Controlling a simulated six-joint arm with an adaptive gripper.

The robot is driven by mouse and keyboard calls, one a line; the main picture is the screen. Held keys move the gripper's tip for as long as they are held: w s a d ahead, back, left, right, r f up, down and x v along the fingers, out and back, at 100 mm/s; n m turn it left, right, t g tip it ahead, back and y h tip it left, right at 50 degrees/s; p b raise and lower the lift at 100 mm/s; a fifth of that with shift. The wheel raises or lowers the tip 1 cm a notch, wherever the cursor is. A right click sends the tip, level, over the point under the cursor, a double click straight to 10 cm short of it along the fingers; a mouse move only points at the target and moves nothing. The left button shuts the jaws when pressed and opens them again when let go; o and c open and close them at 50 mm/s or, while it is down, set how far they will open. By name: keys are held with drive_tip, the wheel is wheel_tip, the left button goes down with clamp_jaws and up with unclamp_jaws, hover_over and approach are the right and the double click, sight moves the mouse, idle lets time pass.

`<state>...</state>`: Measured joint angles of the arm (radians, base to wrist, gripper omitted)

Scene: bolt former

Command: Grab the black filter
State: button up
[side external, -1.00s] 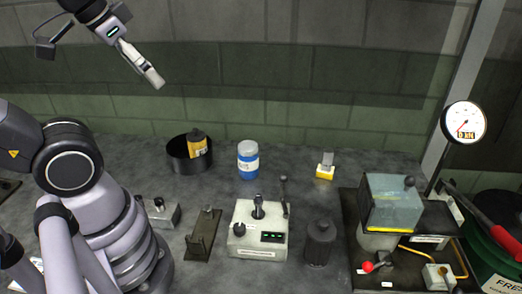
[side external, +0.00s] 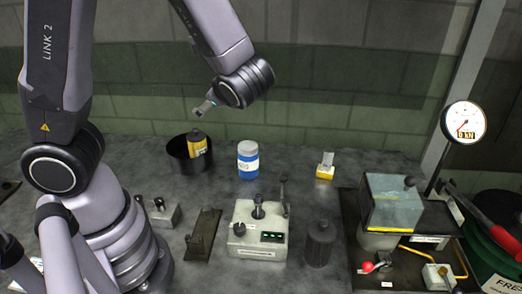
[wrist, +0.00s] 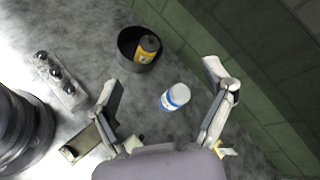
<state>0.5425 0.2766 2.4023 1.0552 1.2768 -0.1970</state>
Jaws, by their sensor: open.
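A dark ribbed cylinder (side external: 320,243) with a small knob on top stands upright on the bench, right of the grey control box; it looks like the black filter. I cannot make it out in the wrist view. My gripper (side external: 202,110) is in the air above the back of the bench, up and left of this cylinder and well apart from it. In the wrist view my gripper (wrist: 163,78) has its two fingers spread wide with nothing held. The blue-and-white jar (wrist: 175,97) shows between the fingers, on the bench below.
A black round bin (side external: 178,158) holds a yellow bottle (side external: 197,146) with a dark cap. The grey control box (side external: 257,230) has upright levers. A press with a clear guard (side external: 393,203) stands right of the cylinder. A small yellow-based block (side external: 325,172) sits behind it.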

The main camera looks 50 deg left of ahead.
drive_tip(key=w+d+f+m+t+y, duration=0.1)
drive_tip(key=w+d+f+m+t, duration=0.4)
drive_tip(key=w+d+m+t, duration=0.15)
drive_tip(key=m+t+h, duration=0.7)
drive_tip(key=m+h, duration=0.6)
drive_tip(key=m, duration=0.3)
approach(321, 228)
drive_tip(key=w, duration=0.5)
drive_tip(key=shift+w+a+f, duration=0.15)
drive_tip(key=shift+w+a, duration=0.05)
drive_tip(key=shift+w, duration=0.1)
drive_tip(key=shift+d+f+m, duration=0.2)
drive_tip(key=shift+f+m, duration=0.15)
drive_tip(key=w, duration=0.4)
drive_tip(key=w+f, duration=0.1)
drive_tip(key=w, duration=0.2)
drive_tip(key=shift+c, duration=0.3)
drive_tip(key=c, duration=1.1)
